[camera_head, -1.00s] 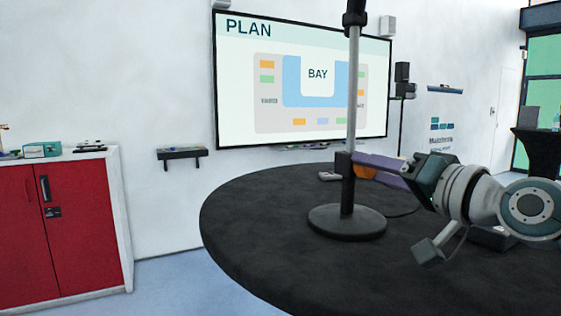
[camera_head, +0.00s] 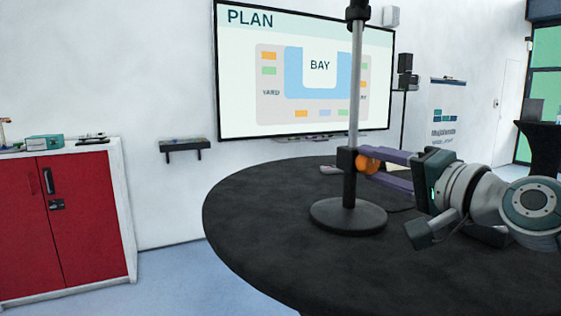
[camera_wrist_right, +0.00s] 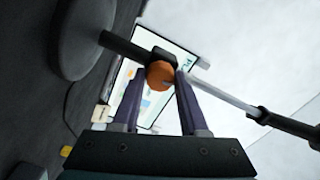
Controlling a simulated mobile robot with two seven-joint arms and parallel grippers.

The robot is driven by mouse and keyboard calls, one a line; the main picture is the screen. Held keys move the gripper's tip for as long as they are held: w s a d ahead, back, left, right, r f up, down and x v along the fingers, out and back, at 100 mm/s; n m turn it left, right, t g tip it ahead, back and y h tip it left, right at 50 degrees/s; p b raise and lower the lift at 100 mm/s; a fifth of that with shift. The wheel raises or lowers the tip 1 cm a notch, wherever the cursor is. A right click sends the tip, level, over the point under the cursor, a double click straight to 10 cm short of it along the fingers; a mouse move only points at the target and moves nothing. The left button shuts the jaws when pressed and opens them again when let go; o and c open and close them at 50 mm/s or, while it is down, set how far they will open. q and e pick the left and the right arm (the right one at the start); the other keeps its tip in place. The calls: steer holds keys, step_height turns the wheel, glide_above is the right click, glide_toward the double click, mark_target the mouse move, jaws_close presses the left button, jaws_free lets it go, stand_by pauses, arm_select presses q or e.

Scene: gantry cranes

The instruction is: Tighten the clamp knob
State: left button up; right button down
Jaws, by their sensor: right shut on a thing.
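The clamp knob (camera_head: 367,164) is a round orange ball at the side of a dark clamp block (camera_head: 346,159) on an upright stand pole (camera_head: 354,105). My right gripper (camera_head: 375,166) reaches in from the right, its two purple fingers around the knob, one above and one below. In the right wrist view the knob (camera_wrist_right: 160,74) sits between the fingertips, and the gripper is shut on it. The pole stands on a round dark base (camera_head: 348,216). My left gripper is not in view.
The stand is on a round black table (camera_head: 270,215), whose left part is clear. Small items lie behind the stand. A red cabinet (camera_head: 85,220) is at the left. A wall screen (camera_head: 300,75) and a small shelf (camera_head: 187,146) are behind.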

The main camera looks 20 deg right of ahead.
steer(key=shift+c, duration=2.2)
jaws_free()
steer(key=s+b, duration=0.1)
steer(key=s, duration=0.9)
steer(key=shift+d, duration=0.4)
